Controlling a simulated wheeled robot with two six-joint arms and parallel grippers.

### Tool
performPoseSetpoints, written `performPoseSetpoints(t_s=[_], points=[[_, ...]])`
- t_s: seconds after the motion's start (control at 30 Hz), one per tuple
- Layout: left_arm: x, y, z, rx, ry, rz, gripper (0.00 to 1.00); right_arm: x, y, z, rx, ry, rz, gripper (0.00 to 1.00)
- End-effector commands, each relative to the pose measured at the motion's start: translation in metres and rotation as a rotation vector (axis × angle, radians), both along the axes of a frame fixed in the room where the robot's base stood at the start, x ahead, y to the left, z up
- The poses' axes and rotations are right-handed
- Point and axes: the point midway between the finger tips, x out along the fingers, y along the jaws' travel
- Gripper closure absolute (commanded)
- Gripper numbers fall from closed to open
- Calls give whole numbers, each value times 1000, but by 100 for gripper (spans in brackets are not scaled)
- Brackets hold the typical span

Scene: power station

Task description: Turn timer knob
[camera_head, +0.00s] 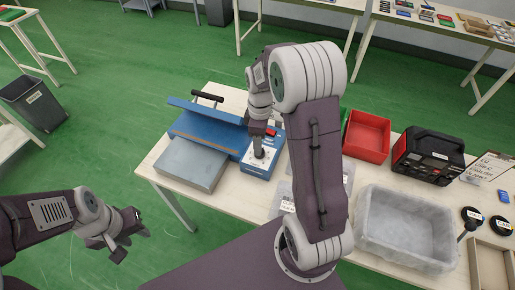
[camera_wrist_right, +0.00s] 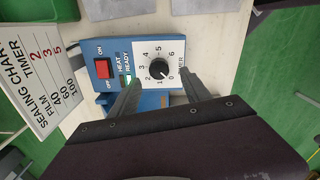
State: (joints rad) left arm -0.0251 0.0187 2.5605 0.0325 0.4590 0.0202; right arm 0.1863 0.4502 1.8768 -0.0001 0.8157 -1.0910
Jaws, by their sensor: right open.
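The timer knob (camera_wrist_right: 160,72) is a round black dial with a white pointer, on a white face numbered 0 to 6, in the right wrist view. It sits on the blue control box (camera_wrist_right: 111,48) of the sealer, with a red heat switch (camera_wrist_right: 103,69) beside it. My right gripper (camera_wrist_right: 160,88) is open, its two fingers on either side of the dial's lower part; I cannot tell if they touch the knob. In the head view the right gripper (camera_head: 258,142) reaches down over the box (camera_head: 262,163). My left gripper (camera_head: 122,233) hangs at the left, away from the table; its jaw opening is unclear.
A sealing chart (camera_wrist_right: 35,72) stands beside the box. The sealer's blue bar (camera_head: 205,110) and grey plate (camera_head: 190,163) lie left of it. A red bin (camera_head: 367,137), a black device (camera_head: 428,155) and a translucent tub (camera_head: 405,228) stand at the right.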

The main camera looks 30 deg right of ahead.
Motion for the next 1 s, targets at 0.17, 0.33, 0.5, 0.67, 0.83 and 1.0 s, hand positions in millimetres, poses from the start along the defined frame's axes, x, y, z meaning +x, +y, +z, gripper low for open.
performPoseSetpoints(t_s=[0.17,0.33,0.5,0.67,0.83,1.0], points=[[0,0,-4,0,0,0,64,-1,0,-34,1,3,0,44],[0,0,-4,0,0,0,64,0,0,-46,-1,-1,0,44],[0,0,-4,0,0,0,64,0,0,-47,0,-1,0,44],[0,0,-4,0,0,0,64,0,0,-47,0,-1,0,72],[0,0,-4,0,0,0,64,0,0,-47,-1,-1,0,100],[0,0,-2,0,0,0,64,0,0,-46,-1,-1,-15,100]])
